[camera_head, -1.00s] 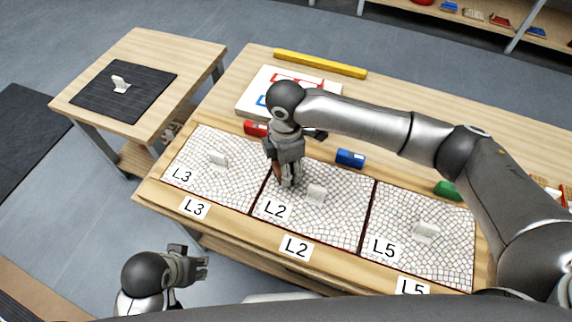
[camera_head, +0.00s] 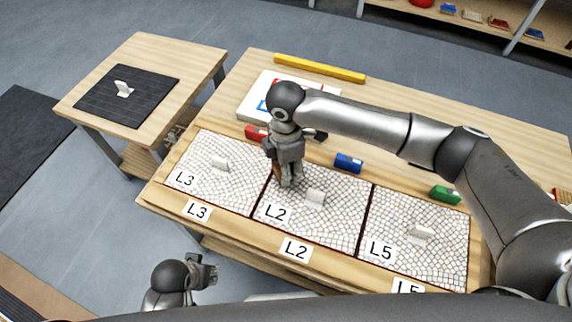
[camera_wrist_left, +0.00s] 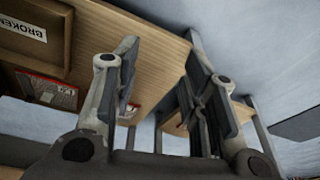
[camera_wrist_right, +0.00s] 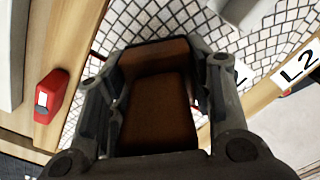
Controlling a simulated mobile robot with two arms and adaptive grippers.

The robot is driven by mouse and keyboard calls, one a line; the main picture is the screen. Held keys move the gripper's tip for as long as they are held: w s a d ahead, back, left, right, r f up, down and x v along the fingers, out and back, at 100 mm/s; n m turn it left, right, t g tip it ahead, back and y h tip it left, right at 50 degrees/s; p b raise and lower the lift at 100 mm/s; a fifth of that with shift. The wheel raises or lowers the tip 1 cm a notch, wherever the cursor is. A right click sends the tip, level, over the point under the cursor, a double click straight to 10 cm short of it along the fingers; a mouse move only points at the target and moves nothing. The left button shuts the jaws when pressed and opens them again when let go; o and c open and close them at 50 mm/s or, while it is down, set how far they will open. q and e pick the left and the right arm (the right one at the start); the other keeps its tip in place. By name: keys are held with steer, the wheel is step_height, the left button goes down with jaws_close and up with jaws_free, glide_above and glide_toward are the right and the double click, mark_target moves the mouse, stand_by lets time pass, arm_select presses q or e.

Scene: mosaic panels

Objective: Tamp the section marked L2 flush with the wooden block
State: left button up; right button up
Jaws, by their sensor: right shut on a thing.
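My right gripper (camera_head: 287,184) is over the upper left part of L2, pointing down. It is shut on the brown wooden block (camera_wrist_right: 158,110), which fills the space between its fingers in the right wrist view. The block is at or just above the tiles; I cannot tell if it touches. My left gripper (camera_head: 212,270) is open and empty, off the table's front edge; its spread fingers show in the left wrist view (camera_wrist_left: 160,95).
Panels L3 (camera_head: 215,190) and L5 (camera_head: 400,265) flank L2, each with a handle. Red (camera_head: 256,133), blue (camera_head: 348,163) and green (camera_head: 446,195) blocks lie behind the panels. A yellow bar (camera_head: 320,68) lies at the back. A side table (camera_head: 190,75) stands left.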

steer(key=shift+r+p, duration=0.7)
steer(key=shift+p, duration=0.1)
steer(key=shift+r+p, duration=0.45)
steer(key=shift+p, duration=0.15)
steer(key=shift+r+p, duration=0.55)
steer(key=shift+p, duration=0.15)
steer(key=shift+r+p, duration=0.35)
arm_select(q)
steer(key=s+f, duration=0.4)
steer(key=f, duration=0.3)
steer(key=s+a+f+g, duration=0.1)
steer(key=s+f, duration=0.4)
steer(key=f, duration=0.3)
steer(key=shift+a, duration=0.25)
